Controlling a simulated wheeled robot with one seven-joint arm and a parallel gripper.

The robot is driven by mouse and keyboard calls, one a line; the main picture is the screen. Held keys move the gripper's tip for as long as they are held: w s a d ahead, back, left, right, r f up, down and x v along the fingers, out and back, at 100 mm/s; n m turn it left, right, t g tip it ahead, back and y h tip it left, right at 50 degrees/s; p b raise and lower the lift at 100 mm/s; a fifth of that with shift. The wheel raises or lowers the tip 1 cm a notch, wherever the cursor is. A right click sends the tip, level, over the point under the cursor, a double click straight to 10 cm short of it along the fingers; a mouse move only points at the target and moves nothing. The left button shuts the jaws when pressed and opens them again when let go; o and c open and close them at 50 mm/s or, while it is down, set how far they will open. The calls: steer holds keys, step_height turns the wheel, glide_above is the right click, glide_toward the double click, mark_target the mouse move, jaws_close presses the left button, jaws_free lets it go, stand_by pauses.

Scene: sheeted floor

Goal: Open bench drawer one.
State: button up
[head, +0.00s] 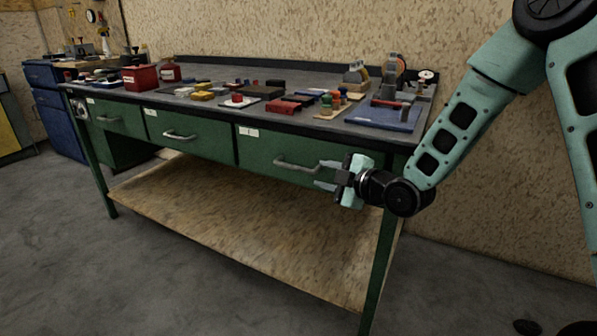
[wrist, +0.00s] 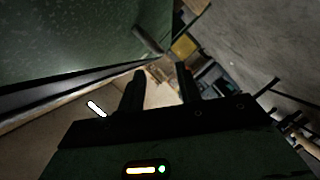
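The green bench has three drawers in its front, each with a pale label and a metal pull handle. The right drawer (head: 262,148) is closed, and its small label is too blurred to read surely. Its curved handle (head: 290,164) also shows in the wrist view (wrist: 148,40), beyond the fingertips and not between them. My gripper (head: 321,174) is open and empty, close to the right end of this handle. In the wrist view the two dark fingers (wrist: 160,72) stand apart. The middle drawer (head: 190,133) and left drawer (head: 118,118) are closed too.
The bench top (head: 215,72) holds red containers (head: 140,78), a blue tray (head: 385,117) and several small parts. A wooden lower shelf (head: 230,225) lies below the drawers. A green front leg (head: 378,270) stands below my gripper. The grey floor (head: 60,270) in front is clear.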

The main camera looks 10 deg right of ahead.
mark_target(304, 170)
steer(key=b+x, duration=0.1)
steer(key=x, duration=0.9)
jaws_close()
